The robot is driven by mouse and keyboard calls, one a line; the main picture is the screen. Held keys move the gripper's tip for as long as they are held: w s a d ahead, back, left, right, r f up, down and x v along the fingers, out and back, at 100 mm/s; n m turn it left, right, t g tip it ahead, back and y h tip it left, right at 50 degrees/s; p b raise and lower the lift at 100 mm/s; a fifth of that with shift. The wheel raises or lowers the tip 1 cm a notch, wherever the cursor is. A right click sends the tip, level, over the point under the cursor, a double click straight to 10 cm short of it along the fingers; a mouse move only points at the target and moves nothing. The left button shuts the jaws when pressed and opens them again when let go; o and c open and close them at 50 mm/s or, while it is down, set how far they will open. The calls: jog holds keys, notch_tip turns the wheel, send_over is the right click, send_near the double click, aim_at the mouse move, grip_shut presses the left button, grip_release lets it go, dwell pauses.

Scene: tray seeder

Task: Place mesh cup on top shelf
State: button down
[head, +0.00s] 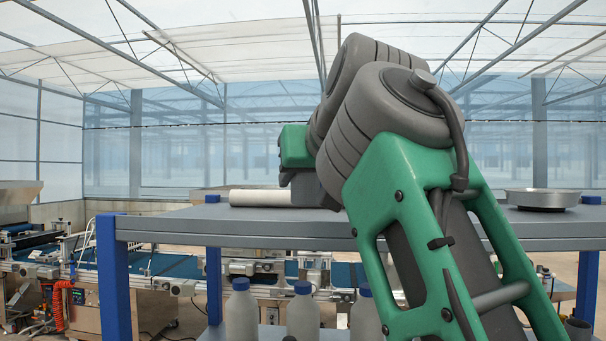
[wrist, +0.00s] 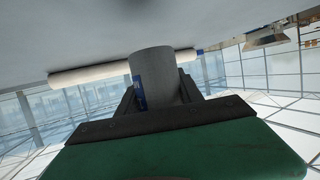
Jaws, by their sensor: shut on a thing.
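The mesh cup (wrist: 153,72) is a grey cylinder between the two dark fingers of my gripper (wrist: 158,90) in the wrist view. My gripper is shut on it, and a small blue patch shows at the cup's left side. In the head view my arm hides most of the gripper, and I cannot make out the cup there. The top shelf (head: 170,224) is a grey board on blue posts. It also shows as the pale surface (wrist: 70,30) across the wrist view. I cannot tell whether the cup touches the shelf.
A white roll (head: 260,198) lies on the shelf beside the gripper; it also shows behind the cup in the wrist view (wrist: 85,75). A round metal dish (head: 542,199) stands at the shelf's right. White bottles (head: 303,312) stand below. The shelf's left front is clear.

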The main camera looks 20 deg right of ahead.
aim_at(303, 196)
jog(key=shift+f+b, duration=0.6)
jog(key=shift+f, duration=0.45)
jog(key=shift+f+b, duration=0.6)
jog(key=shift+f, duration=0.05)
jog(key=c, duration=0.7)
grip_release()
jog(key=shift+r, duration=0.1)
